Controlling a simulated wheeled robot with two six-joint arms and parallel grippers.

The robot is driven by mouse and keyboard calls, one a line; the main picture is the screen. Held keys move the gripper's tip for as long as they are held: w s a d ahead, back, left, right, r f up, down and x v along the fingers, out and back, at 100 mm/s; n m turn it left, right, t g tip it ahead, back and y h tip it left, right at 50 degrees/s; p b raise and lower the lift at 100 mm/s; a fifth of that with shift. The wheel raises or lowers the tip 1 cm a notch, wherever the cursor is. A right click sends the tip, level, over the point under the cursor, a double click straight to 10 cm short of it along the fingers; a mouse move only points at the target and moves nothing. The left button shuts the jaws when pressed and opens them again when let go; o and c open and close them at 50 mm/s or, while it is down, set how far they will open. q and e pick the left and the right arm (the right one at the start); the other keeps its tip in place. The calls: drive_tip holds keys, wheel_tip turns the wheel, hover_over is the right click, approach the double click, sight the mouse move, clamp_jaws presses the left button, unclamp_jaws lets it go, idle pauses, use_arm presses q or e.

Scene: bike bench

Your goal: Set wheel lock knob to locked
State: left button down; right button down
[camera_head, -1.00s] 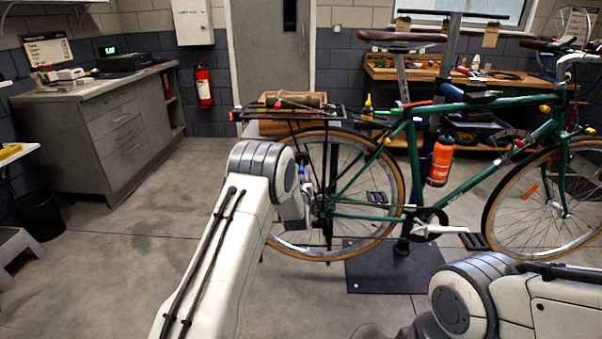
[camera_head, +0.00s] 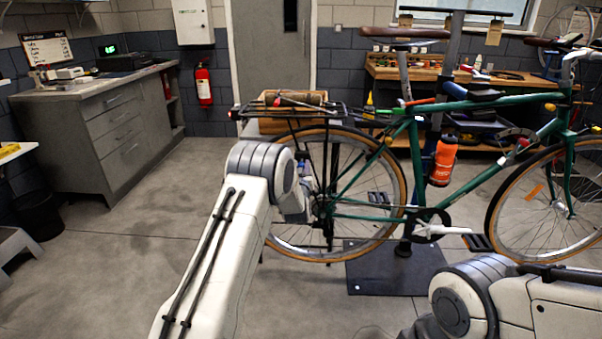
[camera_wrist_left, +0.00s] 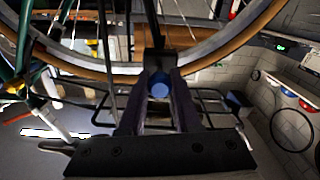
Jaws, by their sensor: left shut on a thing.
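The green bicycle (camera_head: 470,104) is held up on a stand, with its rear wheel (camera_head: 398,190) facing my left arm. A round blue knob (camera_wrist_left: 160,86) shows in the left wrist view, between the fingers of my left gripper (camera_wrist_left: 159,88). The gripper is shut on it. In the head view my left gripper (camera_head: 310,190) is near the rear hub, largely hidden behind my own wrist. The knob's setting cannot be read. My right arm enters at the lower right, and its gripper is out of view.
The rear rack (camera_head: 330,110) sits above my left wrist. The stand's dark base plate (camera_head: 395,275) lies on the floor below the bicycle. A grey cabinet (camera_head: 120,135) stands at the left, a workbench (camera_head: 385,72) behind. The floor at left is mostly clear.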

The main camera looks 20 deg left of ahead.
use_arm(q)
drive_tip(key=shift+d, duration=0.25)
drive_tip(key=shift+s+a, duration=0.1)
drive_tip(key=c, duration=0.6)
unclamp_jaws()
drive_tip(key=shift+a, duration=0.15)
drive_tip(key=v, duration=1)
drive_tip(key=shift+s, duration=0.25)
